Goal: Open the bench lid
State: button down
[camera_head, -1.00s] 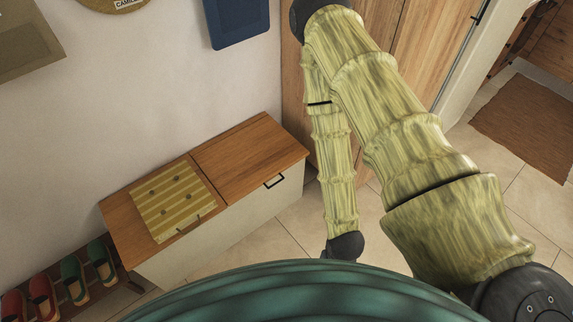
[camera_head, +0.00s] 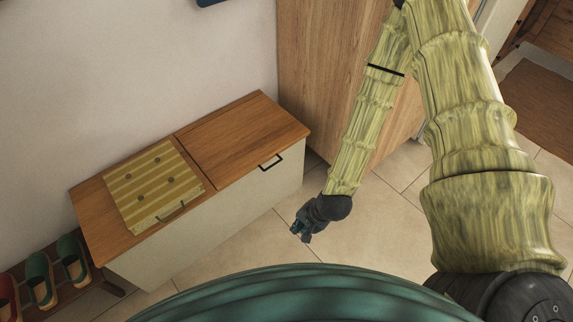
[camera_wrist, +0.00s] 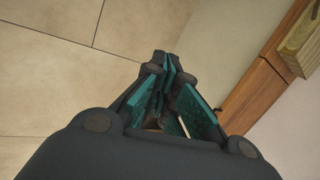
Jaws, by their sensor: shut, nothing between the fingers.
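The bench (camera_head: 222,222) stands against the wall with a pale front and a wooden top in two lid sections. The right lid (camera_head: 243,138) is bare and lies shut, with a dark handle (camera_head: 271,162) at its front edge. The left lid (camera_head: 88,205) also lies flat, under a striped yellow cushion (camera_head: 150,180); another handle (camera_head: 171,212) shows at its front. My gripper (camera_head: 298,234) is shut and empty over the floor, in front of the bench's right part and apart from it. In the wrist view my gripper (camera_wrist: 166,68) has the bench's wooden edge (camera_wrist: 255,92) to its right.
Slippers (camera_head: 40,280) sit on a low rack left of the bench. A tall wooden cabinet (camera_head: 325,70) stands right of the bench. The tiled floor (camera_head: 245,245) in front is clear. A brown mat (camera_head: 545,105) lies far right.

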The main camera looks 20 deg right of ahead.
jog(key=w+f+m+t+y+b, duration=0.1)
jog(key=w+f+m+t+b, duration=0.1)
jog(key=w+f+m+b, duration=0.5)
jog(key=m+t+b, duration=0.7)
jog(key=m+b, duration=0.6)
jog(key=b, duration=1.4)
send_near(283, 151)
notch_tip(283, 151, down, 4)
jog(key=s+d, duration=0.1)
jog(key=s, duration=0.2)
jog(key=w+a+b, duration=0.3)
jog(key=w+b, duration=0.3)
jog(key=w, duration=0.3)
jog(key=shift+w+y, duration=0.2)
jog(key=shift+y, duration=0.1)
jog(key=shift+r, duration=0.2)
